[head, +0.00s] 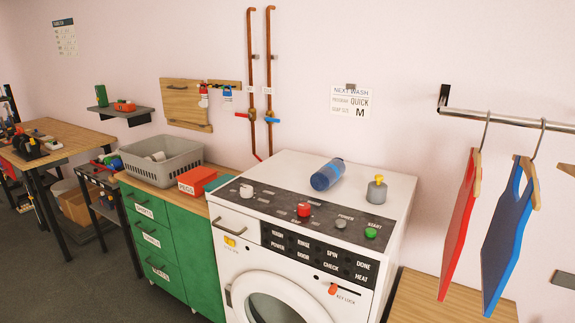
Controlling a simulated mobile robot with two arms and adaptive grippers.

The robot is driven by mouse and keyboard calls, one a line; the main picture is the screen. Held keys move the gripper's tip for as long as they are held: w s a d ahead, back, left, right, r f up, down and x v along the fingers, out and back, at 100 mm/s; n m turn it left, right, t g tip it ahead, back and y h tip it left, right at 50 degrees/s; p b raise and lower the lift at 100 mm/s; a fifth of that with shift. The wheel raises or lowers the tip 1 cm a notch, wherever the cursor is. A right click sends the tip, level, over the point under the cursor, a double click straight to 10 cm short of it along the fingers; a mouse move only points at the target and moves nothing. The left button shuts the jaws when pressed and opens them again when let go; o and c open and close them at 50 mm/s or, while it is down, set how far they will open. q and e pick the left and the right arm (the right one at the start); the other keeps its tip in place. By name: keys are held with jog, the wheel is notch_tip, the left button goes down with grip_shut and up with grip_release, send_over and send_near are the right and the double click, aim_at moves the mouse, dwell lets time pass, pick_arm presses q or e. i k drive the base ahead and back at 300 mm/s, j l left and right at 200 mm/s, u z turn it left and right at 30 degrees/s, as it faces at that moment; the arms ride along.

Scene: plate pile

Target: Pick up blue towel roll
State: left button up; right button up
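A blue cylindrical thing (326,174) lies on its side, at a slant, on the white top of the washing machine (385,190). It looks like a rolled towel or a bottle; I cannot tell which. It is the only blue roll-shaped thing that I make out. Neither of my grippers shows in the head view.
A grey knobbed object (376,190) stands right of the blue thing. A control panel (300,212) runs along the front. Left are a red box (197,180) and grey basket (160,170) on green drawers (185,240). Red (460,225) and blue (506,240) garments hang right.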

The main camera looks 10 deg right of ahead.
aim_at(326, 177)
jog(key=i+j+z, duration=0.4)
jog(key=i+j, duration=0.5)
jog(key=j, duration=0.1)
